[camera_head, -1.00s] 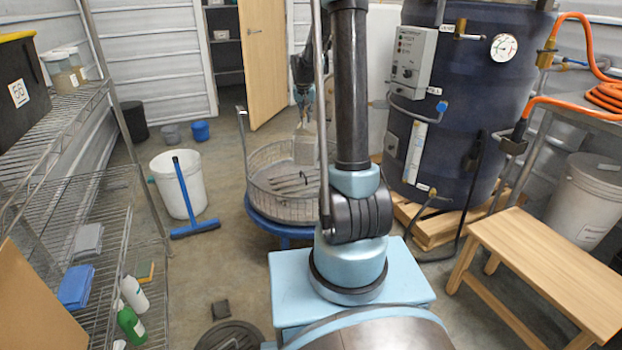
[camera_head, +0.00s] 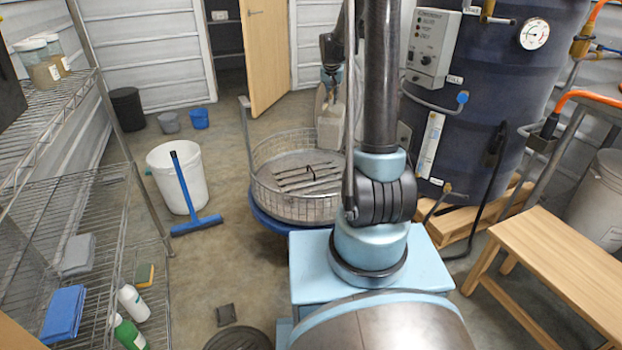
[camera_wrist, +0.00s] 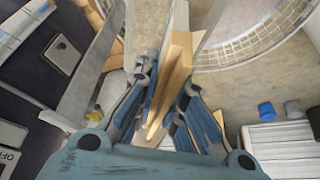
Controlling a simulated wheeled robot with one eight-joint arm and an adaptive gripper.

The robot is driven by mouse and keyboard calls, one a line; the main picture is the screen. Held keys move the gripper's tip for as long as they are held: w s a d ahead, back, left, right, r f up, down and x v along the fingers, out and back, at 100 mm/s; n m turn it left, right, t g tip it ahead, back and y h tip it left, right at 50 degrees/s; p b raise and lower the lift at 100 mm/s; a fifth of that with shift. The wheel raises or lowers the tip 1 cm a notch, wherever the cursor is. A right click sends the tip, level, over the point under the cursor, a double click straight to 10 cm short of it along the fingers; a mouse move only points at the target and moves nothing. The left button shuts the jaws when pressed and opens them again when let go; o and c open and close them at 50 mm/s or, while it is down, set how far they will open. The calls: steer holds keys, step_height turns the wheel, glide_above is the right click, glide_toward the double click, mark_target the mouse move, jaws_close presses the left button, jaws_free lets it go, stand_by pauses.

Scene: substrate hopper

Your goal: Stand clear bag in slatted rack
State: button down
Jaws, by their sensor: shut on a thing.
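A clear bag with pale beige contents (camera_head: 330,129) hangs upright from my gripper (camera_head: 331,82), at the back right of the round wire basket. In the wrist view my gripper (camera_wrist: 170,110) has its blue fingers closed on the bag's tan, folded upper part (camera_wrist: 176,62). The slatted rack (camera_head: 306,178) is a set of grey slats lying inside the basket, left of and nearer than the bag. My arm and the basket's far rim hide part of the area around the bag, and I cannot tell whether it touches the rim.
The wire basket (camera_head: 272,197) sits on a blue round base. A dark drum (camera_head: 480,90) on a pallet stands close on the right. A white bucket with a blue squeegee (camera_head: 161,165) stands left. A wooden bench (camera_head: 560,255) is front right; open floor lies left of the basket.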

mark_target(331, 114)
steer(key=shift+w, duration=0.1)
steer(key=w+f+n, duration=0.2)
steer(key=f, duration=0.1)
steer(key=w+f+n+y, duration=0.1)
steer(key=w+f+n, duration=0.1)
steer(key=f, duration=0.2)
steer(key=w+f+n+y, duration=0.1)
steer(key=w+f+n, duration=0.1)
steer(key=f, duration=0.2)
steer(key=shift+w+d+f+n, duration=0.15)
steer(key=shift+d+f+n, duration=0.05)
steer(key=shift+n, duration=0.1)
steer(key=shift+f, duration=5.15)
steer(key=c, duration=1.7)
jaws_free()
steer(key=shift+r, duration=0.1)
